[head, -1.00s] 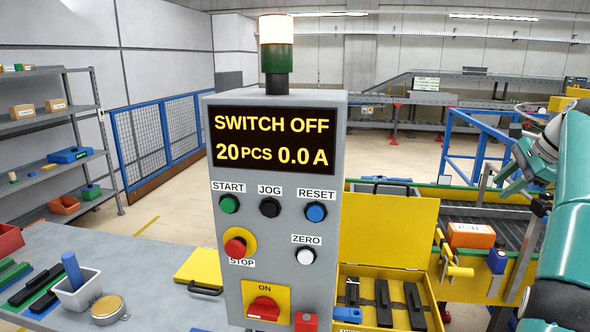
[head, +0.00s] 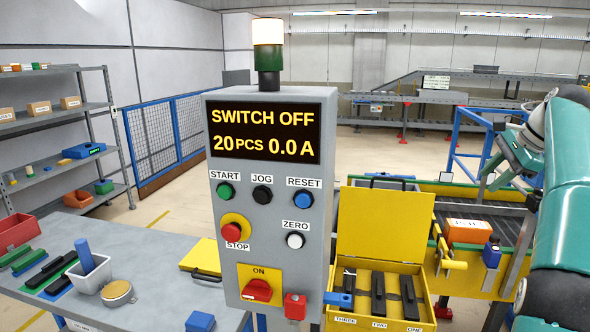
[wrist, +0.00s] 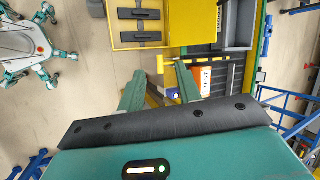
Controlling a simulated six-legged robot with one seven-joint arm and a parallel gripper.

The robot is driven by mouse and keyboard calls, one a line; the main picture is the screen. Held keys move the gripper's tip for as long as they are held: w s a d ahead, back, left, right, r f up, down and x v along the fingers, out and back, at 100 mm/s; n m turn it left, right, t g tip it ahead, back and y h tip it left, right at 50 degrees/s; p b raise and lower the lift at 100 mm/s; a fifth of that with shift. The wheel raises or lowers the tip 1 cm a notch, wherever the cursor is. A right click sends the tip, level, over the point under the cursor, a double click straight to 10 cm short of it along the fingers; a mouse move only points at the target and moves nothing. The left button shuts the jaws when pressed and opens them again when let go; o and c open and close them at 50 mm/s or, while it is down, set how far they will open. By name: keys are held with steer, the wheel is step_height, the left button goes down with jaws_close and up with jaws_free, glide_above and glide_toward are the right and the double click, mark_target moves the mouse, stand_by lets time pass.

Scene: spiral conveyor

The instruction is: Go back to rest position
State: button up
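My gripper (wrist: 160,84) is open in the wrist view. Its two teal fingers stand apart with nothing held between them. In the head view my gripper (head: 503,160) is at the right, raised beside the conveyor and partly overlapped by my arm. The grey control cabinet (head: 220,270) stands upright in the middle, clear of my gripper. Its display (head: 264,132) reads SWITCH OFF, 20 PCS, 0.0 A.
A grey worktable (head: 140,265) at left holds a white bin (head: 92,275). An open yellow case (head: 385,220) with black tools is right of the cabinet. The conveyor carries an orange box (head: 468,231). A shelf (head: 60,115) stands far left. Floor shows behind the cabinet.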

steer(key=s+a+n+h, duration=0.1)
steer(key=s+a+n, duration=0.35)
steer(key=a, duration=0.65)
steer(key=s+a+n+h, duration=0.1)
steer(key=s+a+n, duration=0.3)
steer(key=a, duration=0.8)
steer(key=s+a+f+n, duration=0.5)
steer(key=s+f, duration=0.4)
steer(key=s, duration=0.2)
steer(key=s+a+f+n+h, duration=0.1)
steer(key=s+a+f+n, duration=0.4)
steer(key=s+f, duration=0.5)
steer(key=shift+s+a+f, duration=0.2)
steer(key=shift+s+a, duration=0.35)
steer(key=shift+a, duration=0.5)
